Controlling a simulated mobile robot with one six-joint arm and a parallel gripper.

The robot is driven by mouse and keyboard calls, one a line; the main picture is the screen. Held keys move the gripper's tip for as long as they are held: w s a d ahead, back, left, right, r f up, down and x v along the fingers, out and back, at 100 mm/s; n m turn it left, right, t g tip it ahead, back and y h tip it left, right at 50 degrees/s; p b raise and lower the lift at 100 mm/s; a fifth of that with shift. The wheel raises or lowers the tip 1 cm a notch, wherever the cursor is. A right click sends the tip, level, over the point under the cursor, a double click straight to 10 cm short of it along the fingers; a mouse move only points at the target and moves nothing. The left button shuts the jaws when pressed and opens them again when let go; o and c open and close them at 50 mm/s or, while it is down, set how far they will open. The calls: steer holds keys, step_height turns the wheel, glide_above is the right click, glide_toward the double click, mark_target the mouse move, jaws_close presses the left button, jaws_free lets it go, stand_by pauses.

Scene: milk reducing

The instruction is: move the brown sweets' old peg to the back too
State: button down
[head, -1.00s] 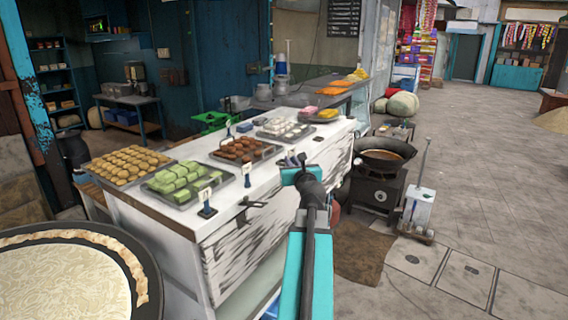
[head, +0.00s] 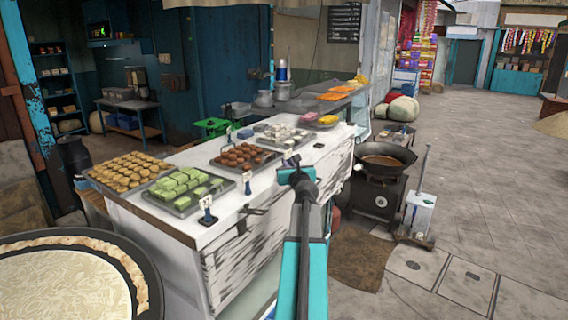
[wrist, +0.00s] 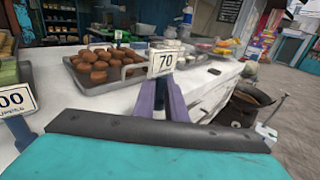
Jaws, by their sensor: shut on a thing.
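My gripper (head: 291,160) is shut on a price peg with a white card reading 70 (wrist: 162,63). In the wrist view the card stands upright between my fingertips (wrist: 162,82). In the head view the held peg is small and partly hidden by my gripper, at the counter's front side. The brown sweets (head: 242,155) lie in a dark metal tray (wrist: 92,90) left of my gripper. Another peg (head: 228,136) stands behind that tray and shows in the wrist view (wrist: 118,36). A peg (head: 247,182) stands in front of the tray.
Trays of green sweets (head: 188,187), round golden sweets (head: 129,170) and white sweets (head: 284,135) line the white counter (head: 165,222). Another peg (head: 208,210) stands by the green tray. A wok (head: 383,160) is to the right. Some counter top is bare along the front.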

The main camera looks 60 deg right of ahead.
steer(key=shift+f+p+x, duration=0.2)
steer(key=shift+p+x, duration=0.3)
steer(key=shift+x, duration=3.2)
steer(key=shift+d, duration=0.15)
steer(key=shift+w+d, duration=0.35)
steer(key=shift+d, duration=0.05)
steer(key=shift+w+d+f, duration=0.15)
steer(key=shift+w+f, duration=0.05)
steer(key=shift+f, duration=1.45)
steer(key=shift+f, duration=0.2)
steer(key=c, duration=1.8)
jaws_free()
steer(key=shift+s, duration=0.1)
